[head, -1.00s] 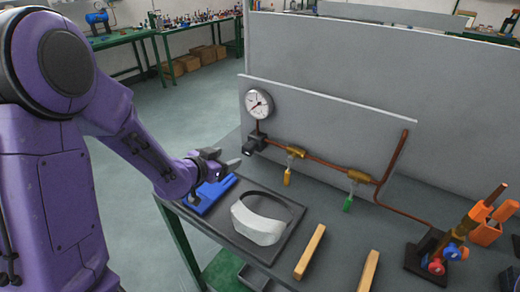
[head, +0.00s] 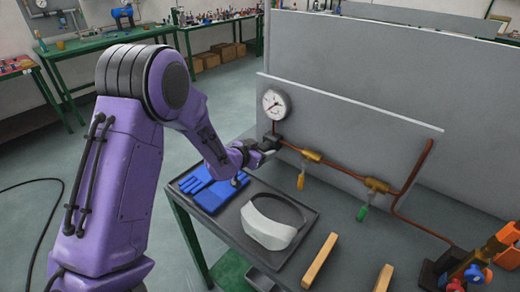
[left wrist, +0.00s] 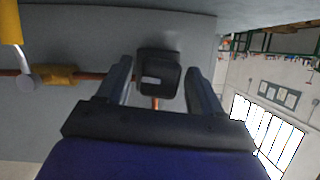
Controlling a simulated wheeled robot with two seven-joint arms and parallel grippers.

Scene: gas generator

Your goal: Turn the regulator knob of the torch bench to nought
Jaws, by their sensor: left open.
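The regulator knob is a dark block with a pale mark on its face; in the left wrist view the knob (left wrist: 160,74) sits between my two finger tips. In the head view the knob (head: 273,140) is on the copper pipe below the round white pressure gauge (head: 275,103). My left gripper (head: 262,149) is at the knob, its fingers open, one on each side in the left wrist view (left wrist: 160,80). Whether the fingers touch the knob I cannot tell. My right gripper is out of view.
Two brass valves, with a yellow lever (head: 300,182) and a green lever (head: 362,212), sit along the pipe to the right. A torch stand (head: 450,272) is at the right.

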